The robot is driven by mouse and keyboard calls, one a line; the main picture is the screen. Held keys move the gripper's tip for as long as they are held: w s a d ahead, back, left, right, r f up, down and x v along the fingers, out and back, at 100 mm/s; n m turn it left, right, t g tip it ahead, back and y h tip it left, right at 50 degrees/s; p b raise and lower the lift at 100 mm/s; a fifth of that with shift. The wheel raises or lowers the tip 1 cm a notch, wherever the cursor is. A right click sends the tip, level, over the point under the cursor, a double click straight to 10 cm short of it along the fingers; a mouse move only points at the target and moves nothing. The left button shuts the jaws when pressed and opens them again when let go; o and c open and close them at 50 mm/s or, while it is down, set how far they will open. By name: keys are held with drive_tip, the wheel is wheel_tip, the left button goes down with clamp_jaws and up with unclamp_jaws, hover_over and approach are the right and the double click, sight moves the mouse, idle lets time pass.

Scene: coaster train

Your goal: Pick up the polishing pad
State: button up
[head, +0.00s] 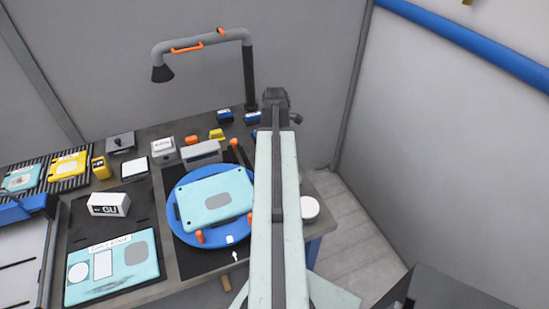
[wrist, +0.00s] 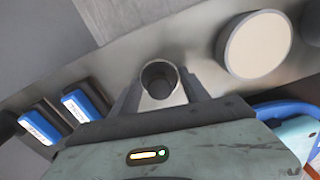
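A round, pale disc (head: 309,208) lies at the right edge of the workbench in the head view; it appears to be the polishing pad. In the wrist view a cream-topped disc with a grey rim (wrist: 256,45) shows at upper right, apparently the same one. My gripper (head: 275,98) is at the back right of the bench, beyond the disc and apart from it. In the wrist view a hollow grey ring shape (wrist: 160,80) sits at the gripper's end, and I cannot make out the finger opening. My arm hides part of the bench.
A blue turntable (head: 183,225) holding a teal panel (head: 214,198) stands left of my arm. Two blue blocks, one at the back (head: 225,116), also show in the wrist view (wrist: 82,105). A lamp (head: 248,75) rises behind. The wall is close at right.

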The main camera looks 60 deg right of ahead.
drive_tip(key=shift+c, duration=0.9)
wheel_tip(320, 180, up, 10)
drive_tip(key=p, duration=1)
drive_tip(key=shift+r, duration=0.15)
